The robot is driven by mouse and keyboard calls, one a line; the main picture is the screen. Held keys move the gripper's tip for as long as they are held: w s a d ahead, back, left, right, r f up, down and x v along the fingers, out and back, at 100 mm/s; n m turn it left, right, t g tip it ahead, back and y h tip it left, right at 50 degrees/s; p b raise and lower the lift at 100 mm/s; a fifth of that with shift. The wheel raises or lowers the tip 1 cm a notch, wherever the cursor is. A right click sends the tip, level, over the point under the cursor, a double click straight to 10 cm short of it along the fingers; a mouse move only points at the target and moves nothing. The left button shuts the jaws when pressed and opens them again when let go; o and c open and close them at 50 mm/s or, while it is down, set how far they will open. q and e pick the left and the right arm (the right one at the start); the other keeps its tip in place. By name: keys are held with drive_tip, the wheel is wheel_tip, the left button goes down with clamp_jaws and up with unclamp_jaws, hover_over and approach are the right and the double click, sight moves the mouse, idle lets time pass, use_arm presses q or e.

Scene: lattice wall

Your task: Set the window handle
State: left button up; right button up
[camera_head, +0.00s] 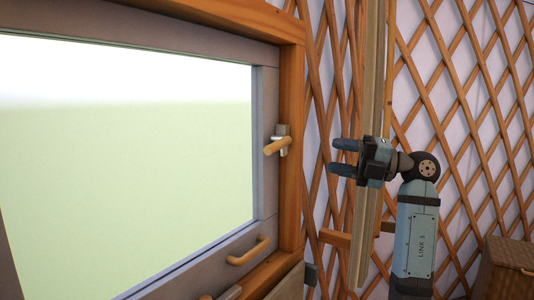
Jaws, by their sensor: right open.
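The window (264,211) has a grey frame and a bright pane, and fills the left of the head view. Its handle (278,146) is a light wooden lever on a small metal mount, on the right side of the frame, pointing left and slightly down. My right gripper (337,157) is open and empty, to the right of the handle and apart from it, with its two dark fingers pointing left. My left gripper is not in view.
A curved wooden pull (249,251) sits on the lower window frame. An orange wooden surround (290,190) edges the window. A pale upright post (372,90) stands by my right gripper, before the lattice wall (460,90). A wooden chest (506,268) is at lower right.

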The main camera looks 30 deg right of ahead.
sight(282, 147)
drive_tip(key=x, duration=1.3)
drive_tip(key=shift+a+p, duration=0.3)
clamp_jaws()
